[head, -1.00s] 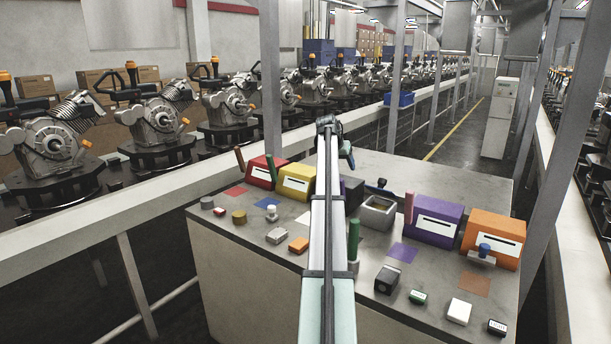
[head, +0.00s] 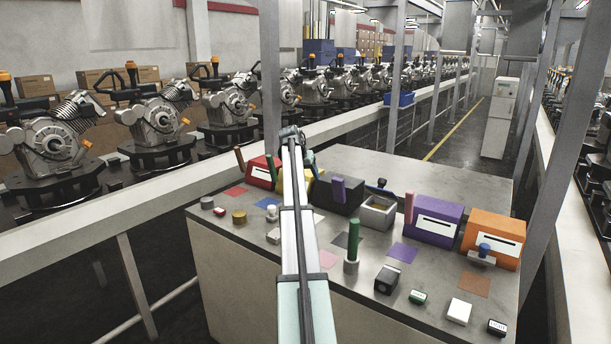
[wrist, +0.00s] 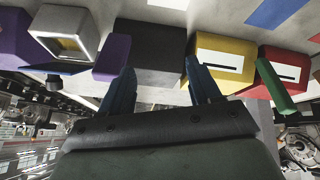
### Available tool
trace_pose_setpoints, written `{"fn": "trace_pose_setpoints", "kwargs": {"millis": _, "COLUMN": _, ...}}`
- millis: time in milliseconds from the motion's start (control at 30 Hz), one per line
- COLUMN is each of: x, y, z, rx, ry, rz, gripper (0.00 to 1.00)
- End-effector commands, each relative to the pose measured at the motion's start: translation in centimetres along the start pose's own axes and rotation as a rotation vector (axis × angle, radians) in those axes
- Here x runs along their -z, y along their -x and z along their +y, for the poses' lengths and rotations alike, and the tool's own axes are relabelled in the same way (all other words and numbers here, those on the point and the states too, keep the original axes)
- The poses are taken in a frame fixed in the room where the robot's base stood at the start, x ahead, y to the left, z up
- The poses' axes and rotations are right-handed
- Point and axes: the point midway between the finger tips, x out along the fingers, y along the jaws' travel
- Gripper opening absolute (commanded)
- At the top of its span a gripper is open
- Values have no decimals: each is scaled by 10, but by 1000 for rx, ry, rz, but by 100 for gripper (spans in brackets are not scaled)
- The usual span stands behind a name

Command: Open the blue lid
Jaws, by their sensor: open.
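The blue lid (head: 382,186) is small and sits at the back edge of a grey open-topped box (head: 378,226). The box's inside shows, so the lid looks swung back. In the wrist view the blue lid (wrist: 48,63) juts from the grey box (wrist: 88,16) at the upper left, with a dark knob by it. My gripper (wrist: 160,82) is open and empty, its two dark blue fingers apart in front of the black box (wrist: 150,55). The grey box and lid are beside it, apart from the fingers. In the head view my arm hides most of the gripper.
The black box (head: 335,197), yellow box (wrist: 222,57) and red box (head: 259,173) stand beside my arm. A purple box (head: 434,220) and orange box (head: 492,238) stand to the right. Several small blocks and a green peg (head: 353,238) occupy the table front. The back right tabletop is clear.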

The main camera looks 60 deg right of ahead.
Motion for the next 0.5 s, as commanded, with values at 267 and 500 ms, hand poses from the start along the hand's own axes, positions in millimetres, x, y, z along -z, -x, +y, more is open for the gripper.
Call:
{"fn": "trace_pose_setpoints", "kwargs": {"millis": 267, "x": -2, "y": 1, "z": -6, "rx": 3, "ry": 6, "rz": 0, "gripper": 63}}
{"fn": "trace_pose_setpoints", "kwargs": {"millis": 500, "x": -2, "y": 0, "z": -4, "rx": 2, "ry": 4, "rz": 0, "gripper": 63}}
